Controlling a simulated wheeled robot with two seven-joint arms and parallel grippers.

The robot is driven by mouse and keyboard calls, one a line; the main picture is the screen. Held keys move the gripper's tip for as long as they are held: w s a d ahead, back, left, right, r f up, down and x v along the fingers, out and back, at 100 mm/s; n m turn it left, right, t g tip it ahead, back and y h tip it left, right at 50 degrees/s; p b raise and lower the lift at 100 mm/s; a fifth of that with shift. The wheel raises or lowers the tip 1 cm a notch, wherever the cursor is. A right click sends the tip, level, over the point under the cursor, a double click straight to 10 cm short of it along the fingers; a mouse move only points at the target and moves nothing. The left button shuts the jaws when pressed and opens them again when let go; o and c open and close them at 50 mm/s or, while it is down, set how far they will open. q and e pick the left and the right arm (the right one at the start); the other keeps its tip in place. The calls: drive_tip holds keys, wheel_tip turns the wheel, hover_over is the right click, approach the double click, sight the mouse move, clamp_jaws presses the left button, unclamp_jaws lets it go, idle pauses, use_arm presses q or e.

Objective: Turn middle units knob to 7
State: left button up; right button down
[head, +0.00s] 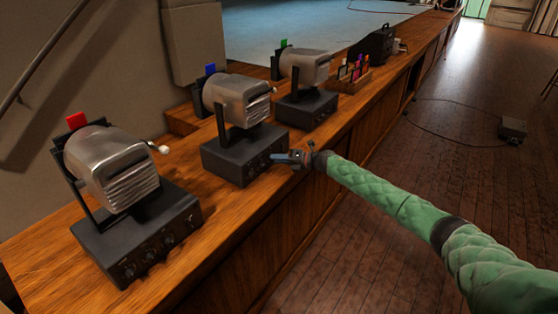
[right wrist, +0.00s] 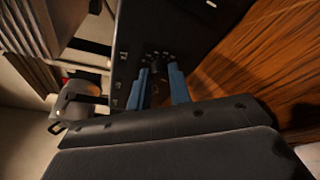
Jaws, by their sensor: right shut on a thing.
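The middle unit (head: 236,152) is a dark box with a grey metal drum and a blue tag, standing on the wooden ledge between two similar units. Small knobs line its front panel. My right gripper (head: 277,157) reaches from the right to the right end of that panel. In the right wrist view, its two blue fingers (right wrist: 159,72) stand either side of a dark knob on the black panel (right wrist: 132,45), with pale marks in an arc around it. The fingers are shut on this knob. Its pointer and numbers are too dark to read. My left gripper is out of view.
A unit with a red tag (head: 77,120) stands at the near left, one with a green tag (head: 284,44) farther back. A rack of small coloured items (head: 353,74) and a black case (head: 374,45) stand beyond. The floor to the right is mostly clear.

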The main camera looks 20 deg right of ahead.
drive_tip(key=c, duration=1.3)
unclamp_jaws()
drive_tip(key=b+v, duration=0.2)
drive_tip(key=v, duration=0.4)
drive_tip(key=shift+s+d+f, duration=0.1)
drive_tip(key=shift+s+d, duration=0.05)
drive_tip(key=shift+d, duration=0.15)
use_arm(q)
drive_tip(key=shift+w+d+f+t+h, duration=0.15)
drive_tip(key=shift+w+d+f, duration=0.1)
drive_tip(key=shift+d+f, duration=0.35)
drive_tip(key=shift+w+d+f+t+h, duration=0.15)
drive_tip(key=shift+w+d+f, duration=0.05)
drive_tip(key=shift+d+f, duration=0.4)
use_arm(e)
drive_tip(key=shift+s+d+r, duration=0.2)
drive_tip(key=shift+s+d, duration=0.1)
drive_tip(key=shift+d, duration=0.15)
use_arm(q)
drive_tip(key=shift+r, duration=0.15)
